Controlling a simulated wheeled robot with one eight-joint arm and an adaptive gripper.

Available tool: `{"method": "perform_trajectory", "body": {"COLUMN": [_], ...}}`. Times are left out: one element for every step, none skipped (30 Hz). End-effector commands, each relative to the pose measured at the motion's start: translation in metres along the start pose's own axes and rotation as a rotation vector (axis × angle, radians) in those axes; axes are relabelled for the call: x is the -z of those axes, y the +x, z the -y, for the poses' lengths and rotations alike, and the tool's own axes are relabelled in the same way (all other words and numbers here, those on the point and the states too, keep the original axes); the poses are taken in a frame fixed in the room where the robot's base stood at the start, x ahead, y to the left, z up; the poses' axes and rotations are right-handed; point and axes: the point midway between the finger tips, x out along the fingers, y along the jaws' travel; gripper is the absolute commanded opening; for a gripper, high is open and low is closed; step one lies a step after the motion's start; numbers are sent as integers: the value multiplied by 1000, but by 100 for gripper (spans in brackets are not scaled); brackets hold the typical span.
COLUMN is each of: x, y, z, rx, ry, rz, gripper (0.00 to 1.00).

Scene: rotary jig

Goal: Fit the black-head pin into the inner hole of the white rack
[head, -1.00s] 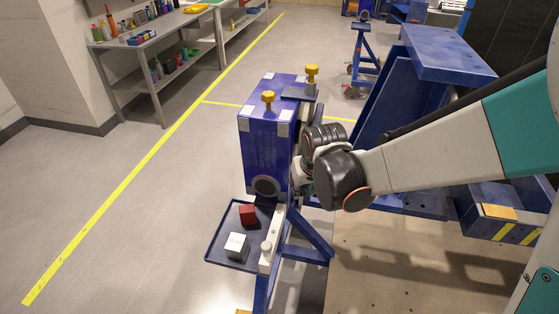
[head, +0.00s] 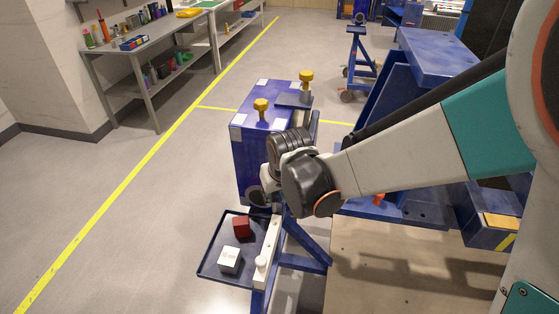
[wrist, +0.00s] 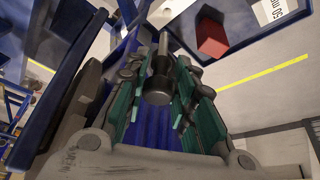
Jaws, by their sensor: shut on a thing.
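My gripper (wrist: 166,72) has teal-padded fingers and is shut on the black-head pin (wrist: 158,84). The pin's dark round head faces the wrist camera and its grey shank points away; its tip is not clear. The white rack (head: 272,242) is a narrow bar along the right side of the tray in the head view, with a white knob-like piece (head: 262,263) at its near end. My wrist is over the rack's far end and hides the fingers and pin there. I cannot make out the inner hole or whether the pin touches the rack.
A dark blue tray (head: 208,262) holds a red cube (head: 241,227) and a white cube (head: 229,260). A blue box (head: 250,150) with yellow knobs stands just behind my wrist. Blue frame bars (head: 305,258) lie right of the rack. The floor at left is clear.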

Motion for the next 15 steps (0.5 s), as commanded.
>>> {"method": "perform_trajectory", "body": {"x": [-2,-4,-5,-6,-7,-8,-9,-10,-12,-13,-14,-15,-16,-16,-17], "y": [6,8,12,14,17,20,23,26,29,31,34,36,38,40,42], "z": [0,0,0,0,0,0,0,0,0,0,0,0,0,0,0], "rx": [0,0,0,0,0,0,0,0,0,0,0,0,0,0,0], "ry": [0,0,0,0,0,0,0,0,0,0,0,0,0,0,0], "rz": [0,0,0,0,0,0,0,0,0,0,0,0,0,0,0], "gripper": [0,0,0,0,0,0,0,0,0,0,0,0,0,0,0]}}
